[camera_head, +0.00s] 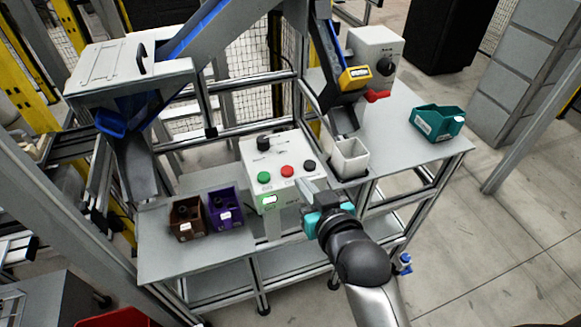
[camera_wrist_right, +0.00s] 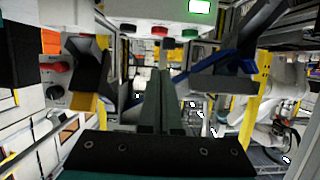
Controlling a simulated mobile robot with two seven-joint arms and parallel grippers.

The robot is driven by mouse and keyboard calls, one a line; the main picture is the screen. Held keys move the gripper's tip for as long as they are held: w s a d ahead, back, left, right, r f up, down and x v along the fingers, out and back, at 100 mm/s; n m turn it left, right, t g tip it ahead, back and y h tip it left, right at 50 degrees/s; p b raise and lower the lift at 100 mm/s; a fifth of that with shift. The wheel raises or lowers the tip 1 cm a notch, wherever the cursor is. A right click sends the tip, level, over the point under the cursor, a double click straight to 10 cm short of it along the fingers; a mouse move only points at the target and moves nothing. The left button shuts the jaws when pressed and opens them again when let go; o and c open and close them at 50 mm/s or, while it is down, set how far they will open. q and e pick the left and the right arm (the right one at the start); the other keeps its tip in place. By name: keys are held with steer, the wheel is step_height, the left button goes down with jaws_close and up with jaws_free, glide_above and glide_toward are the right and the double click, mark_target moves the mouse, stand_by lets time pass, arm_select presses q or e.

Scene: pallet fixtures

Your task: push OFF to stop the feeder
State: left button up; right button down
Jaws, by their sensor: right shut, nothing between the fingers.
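The control box (camera_head: 272,165) is pale grey and stands on the bench. Its sloped top carries a green button (camera_head: 264,177), a red button (camera_head: 287,171), a black button (camera_head: 309,166) and a black knob (camera_head: 263,143). A small green-lit display (camera_head: 269,199) is on its front. The button labels are too small to read. My right gripper (camera_head: 304,188) is shut and empty, just in front of the box's right side, below the red and black buttons. In the wrist view the red button (camera_wrist_right: 159,30) lies beyond the shut fingers (camera_wrist_right: 161,95), apart from them. My left gripper is not visible.
A brown bin (camera_head: 187,217) and a purple bin (camera_head: 225,209) stand left of the box. A white container (camera_head: 350,158) is under the right chute (camera_head: 326,60). A teal bin (camera_head: 437,123) is at the far right. A second grey box (camera_head: 374,52) with a knob stands behind.

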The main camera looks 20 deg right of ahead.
steer(key=shift+d+r, duration=0.2)
steer(key=shift+r, duration=0.8)
steer(key=shift+w+f, duration=0.1)
steer(key=b, duration=0.1)
glide_above(291, 180)
step_height(291, 180, down, 3)
steer(key=shift+w+r, duration=0.1)
step_height(291, 180, down, 2)
steer(key=shift+f+b, duration=0.25)
steer(key=shift+b, duration=0.1)
steer(key=shift+f, duration=0.75)
